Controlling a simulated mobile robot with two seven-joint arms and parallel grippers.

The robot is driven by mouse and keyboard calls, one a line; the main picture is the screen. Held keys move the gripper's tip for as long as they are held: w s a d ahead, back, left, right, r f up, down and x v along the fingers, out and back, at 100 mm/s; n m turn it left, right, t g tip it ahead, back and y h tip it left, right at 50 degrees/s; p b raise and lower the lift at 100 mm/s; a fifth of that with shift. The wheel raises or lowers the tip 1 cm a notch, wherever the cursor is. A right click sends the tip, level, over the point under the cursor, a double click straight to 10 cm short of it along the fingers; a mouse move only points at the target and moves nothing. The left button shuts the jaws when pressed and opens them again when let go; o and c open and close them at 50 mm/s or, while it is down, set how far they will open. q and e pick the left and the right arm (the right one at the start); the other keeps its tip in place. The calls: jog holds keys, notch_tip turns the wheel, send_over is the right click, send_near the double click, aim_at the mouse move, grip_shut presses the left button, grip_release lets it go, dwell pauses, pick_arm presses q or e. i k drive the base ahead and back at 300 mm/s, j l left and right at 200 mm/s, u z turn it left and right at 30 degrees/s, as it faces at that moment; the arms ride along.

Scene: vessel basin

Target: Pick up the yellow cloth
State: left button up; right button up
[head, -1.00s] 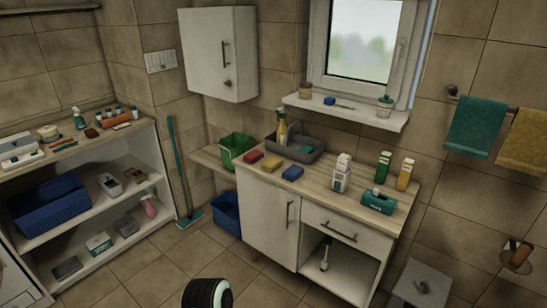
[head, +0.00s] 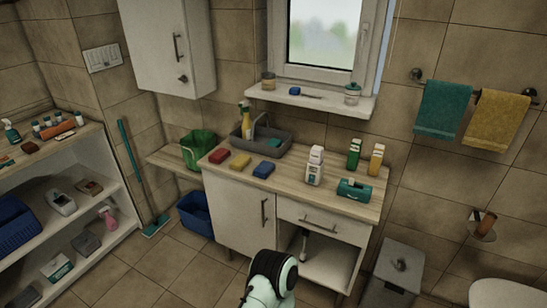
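A small folded yellow cloth or sponge (head: 240,162) lies flat on the wooden counter top (head: 330,199), between a red one (head: 219,156) and a blue one (head: 263,170). I cannot tell whether these pieces are cloths or sponges. A larger yellow towel (head: 497,120) hangs from the wall rail at the right, beside a teal towel (head: 443,108). Part of my own arm shows at the bottom middle, in front of the cabinet and well short of the counter. Neither of my grippers is in view.
A grey bin (head: 392,274) and a toilet (head: 506,293) are right.

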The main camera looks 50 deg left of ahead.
aim_at(238, 163)
jog(key=j+z, duration=0.3)
jog(key=j, duration=0.2)
jog(key=k+j+z, duration=0.25)
jog(key=j, duration=0.25)
jog(key=k+j, duration=0.1)
jog(key=j, duration=0.3)
jog(key=j+z, duration=0.15)
jog(key=j, duration=0.3)
jog(key=k+j, duration=0.15)
jog(key=j, duration=0.25)
jog(key=k+j+z, duration=0.15)
jog(key=j, duration=0.7)
jog(key=k+z, duration=0.05)
